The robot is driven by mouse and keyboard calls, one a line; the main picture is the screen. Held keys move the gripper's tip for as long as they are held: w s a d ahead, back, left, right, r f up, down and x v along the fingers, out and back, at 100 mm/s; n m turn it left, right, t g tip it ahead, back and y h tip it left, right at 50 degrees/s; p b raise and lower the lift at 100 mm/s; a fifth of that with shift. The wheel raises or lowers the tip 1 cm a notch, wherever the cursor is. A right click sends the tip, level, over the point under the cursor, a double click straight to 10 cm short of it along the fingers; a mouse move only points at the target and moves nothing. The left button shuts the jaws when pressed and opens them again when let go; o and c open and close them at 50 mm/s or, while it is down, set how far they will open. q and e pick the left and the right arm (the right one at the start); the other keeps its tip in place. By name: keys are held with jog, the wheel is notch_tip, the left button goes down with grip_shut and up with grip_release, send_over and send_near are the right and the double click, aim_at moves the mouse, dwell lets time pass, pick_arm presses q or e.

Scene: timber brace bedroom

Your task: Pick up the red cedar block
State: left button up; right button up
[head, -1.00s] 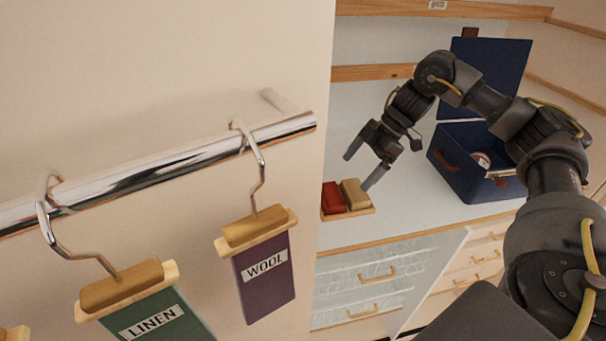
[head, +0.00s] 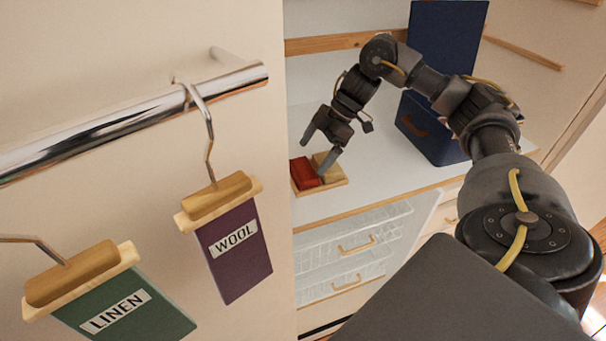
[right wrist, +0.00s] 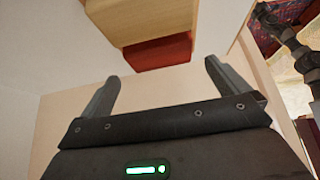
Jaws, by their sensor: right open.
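The red cedar block (head: 304,172) sits on a small wooden tray (head: 324,188) on the white shelf, beside a tan block (head: 327,167). In the right wrist view the red block (right wrist: 158,53) shows just ahead of the jaws, with the tan block (right wrist: 135,18) next to it. My right gripper (head: 316,152) is open and empty, with its fingers just above the two blocks. In the right wrist view the right gripper (right wrist: 160,80) has its fingers spread on either side of the red block's near end, apart from it. My left gripper is not in view.
A blue box (head: 427,134) with its lid raised stands right of the tray on the shelf (head: 385,160). A wall panel with a chrome rail (head: 120,125) and hanging WOOL (head: 235,250) and LINEN (head: 125,310) samples fills the left. Wire baskets (head: 350,255) sit below the shelf.

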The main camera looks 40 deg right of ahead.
aim_at(305, 168)
jog(key=shift+s+a+f, duration=0.2)
jog(key=shift+s, duration=0.15)
jog(key=x, duration=0.2)
jog(key=w+p+x, duration=0.1)
jog(key=shift+a+f, duration=0.1)
jog(key=shift+f, duration=0.25)
jog(key=shift+w+a+f, duration=0.1)
jog(key=shift+w+f, duration=0.1)
jog(key=shift+f, duration=0.1)
jog(key=shift+s, duration=0.35)
jog(key=shift+w, duration=0.15)
jog(key=c, duration=0.8)
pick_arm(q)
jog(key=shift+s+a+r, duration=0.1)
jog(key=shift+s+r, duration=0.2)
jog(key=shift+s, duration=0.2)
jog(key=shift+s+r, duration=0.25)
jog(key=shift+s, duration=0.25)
pick_arm(e)
jog(key=shift+c, duration=0.2)
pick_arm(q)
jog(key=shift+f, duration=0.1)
